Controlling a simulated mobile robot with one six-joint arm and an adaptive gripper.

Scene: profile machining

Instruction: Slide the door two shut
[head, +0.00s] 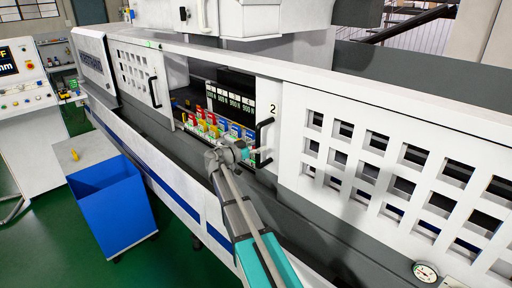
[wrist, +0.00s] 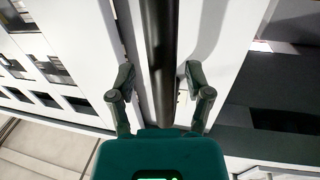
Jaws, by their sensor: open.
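Door two (head: 385,160) is a white sliding panel with rows of square cut-outs, marked "2" near its left edge. Its black vertical bar handle (head: 263,142) is on that left edge, beside an opening in the machine front. My gripper (head: 245,153) is at the handle. In the wrist view my gripper (wrist: 155,85) is open, with one finger on each side of the dark handle bar (wrist: 158,55). I cannot tell whether the fingers touch the bar. The door's white face and cut-outs show at the left of the wrist view.
The opening shows coloured blocks (head: 210,124) and a dark panel with labels (head: 230,100). The other white door (head: 133,78), with its own black handle (head: 154,91), is left of the opening. A blue bin (head: 115,205) stands on the green floor. A gauge (head: 426,272) is at lower right.

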